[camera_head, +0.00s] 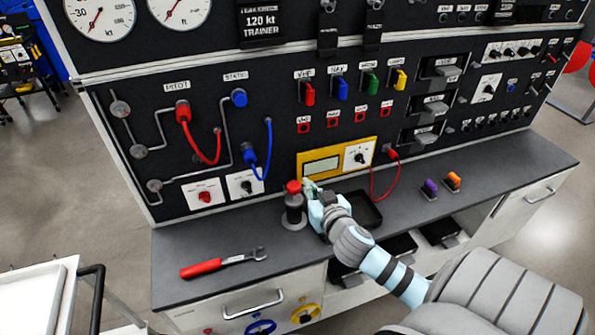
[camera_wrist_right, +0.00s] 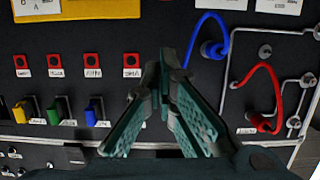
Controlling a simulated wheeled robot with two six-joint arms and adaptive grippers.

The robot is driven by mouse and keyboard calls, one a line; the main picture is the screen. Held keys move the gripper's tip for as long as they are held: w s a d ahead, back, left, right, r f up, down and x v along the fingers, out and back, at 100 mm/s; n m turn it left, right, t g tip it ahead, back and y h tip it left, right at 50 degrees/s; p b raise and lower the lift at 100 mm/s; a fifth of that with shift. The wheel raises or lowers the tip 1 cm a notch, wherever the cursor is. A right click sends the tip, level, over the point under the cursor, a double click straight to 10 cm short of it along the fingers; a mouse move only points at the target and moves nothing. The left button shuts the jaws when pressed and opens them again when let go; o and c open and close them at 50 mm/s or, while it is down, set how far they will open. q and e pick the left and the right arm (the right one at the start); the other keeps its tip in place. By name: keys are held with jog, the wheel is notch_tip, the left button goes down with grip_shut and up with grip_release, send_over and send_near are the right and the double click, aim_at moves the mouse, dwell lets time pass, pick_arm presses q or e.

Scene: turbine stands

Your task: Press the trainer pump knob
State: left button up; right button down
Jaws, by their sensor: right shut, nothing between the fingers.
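The trainer pump is a dark cylinder on a grey base, topped by a red knob (camera_head: 293,187). It stands upright on the dark counter (camera_head: 225,243) below the panel. My right gripper (camera_head: 309,186) is shut and empty. Its fingertips are just right of the red knob, about level with it; I cannot tell if they touch. In the right wrist view the closed fingers (camera_wrist_right: 163,68) point toward the panel, which appears upside down; the pump is not seen there. My left gripper is not in view.
A red-handled wrench (camera_head: 222,263) lies at the counter's left. A black tray (camera_head: 358,208) is behind my right wrist. A red cable (camera_head: 372,184) hangs from the panel near a yellow-framed display (camera_head: 322,166). Purple (camera_head: 430,187) and orange (camera_head: 453,180) parts sit to the right.

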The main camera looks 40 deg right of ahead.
jog(key=shift+r, duration=0.2)
jog(key=shift+w, duration=0.1)
send_over(297, 188)
notch_tip(297, 188, down, 2)
jog(key=shift+f, duration=0.25)
notch_tip(297, 188, down, 3)
jog(key=shift+b, duration=0.65)
jog(key=shift+f, duration=0.5)
